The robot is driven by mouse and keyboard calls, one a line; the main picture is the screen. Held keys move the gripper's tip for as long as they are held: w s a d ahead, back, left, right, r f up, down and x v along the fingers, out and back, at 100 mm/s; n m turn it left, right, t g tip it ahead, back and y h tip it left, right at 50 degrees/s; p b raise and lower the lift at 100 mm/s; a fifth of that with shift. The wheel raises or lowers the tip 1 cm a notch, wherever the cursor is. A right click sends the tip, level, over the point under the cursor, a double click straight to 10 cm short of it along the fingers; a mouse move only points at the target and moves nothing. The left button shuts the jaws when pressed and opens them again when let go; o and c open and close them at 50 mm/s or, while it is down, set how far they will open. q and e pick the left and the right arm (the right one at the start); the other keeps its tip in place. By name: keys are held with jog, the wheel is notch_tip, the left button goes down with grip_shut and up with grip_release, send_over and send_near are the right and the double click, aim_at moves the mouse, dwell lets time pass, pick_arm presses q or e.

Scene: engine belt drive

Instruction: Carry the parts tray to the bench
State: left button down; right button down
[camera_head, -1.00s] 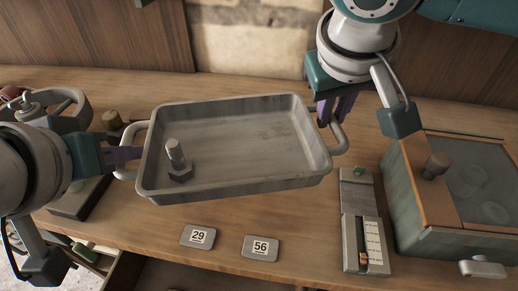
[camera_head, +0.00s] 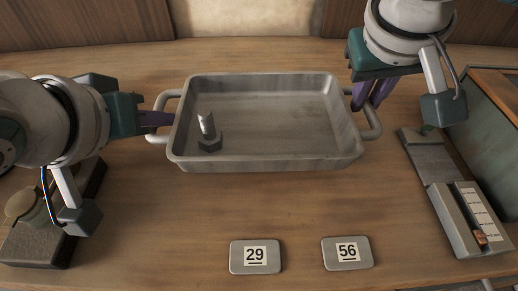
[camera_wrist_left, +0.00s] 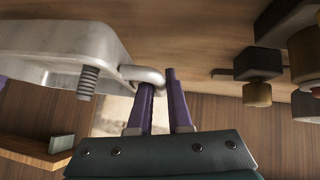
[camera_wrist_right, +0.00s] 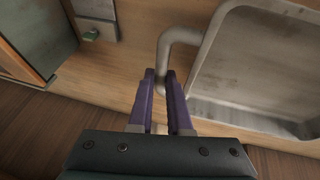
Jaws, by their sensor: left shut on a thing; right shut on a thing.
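The grey metal parts tray (camera_head: 265,165) is over the wooden bench (camera_head: 200,220), roughly level; I cannot tell whether it touches the bench. A bolt with a hex head (camera_head: 208,135) stands in its left part. My left gripper (camera_head: 165,119) is shut on the tray's left handle (camera_head: 158,133), which also shows in the left wrist view (camera_wrist_left: 143,73). My right gripper (camera_head: 364,103) is shut on the right handle (camera_head: 375,125), which shows between the fingers in the right wrist view (camera_wrist_right: 163,62).
A grey gauge-like block (camera_head: 455,205) is at the right, beside a green box (camera_head: 485,130). A dark-based device (camera_head: 40,235) is at the left. Bench between tray and plates is clear.

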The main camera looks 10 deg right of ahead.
pick_arm(q)
jog(key=shift+f, duration=0.1)
pick_arm(e)
jog(key=shift+d+f, duration=0.1)
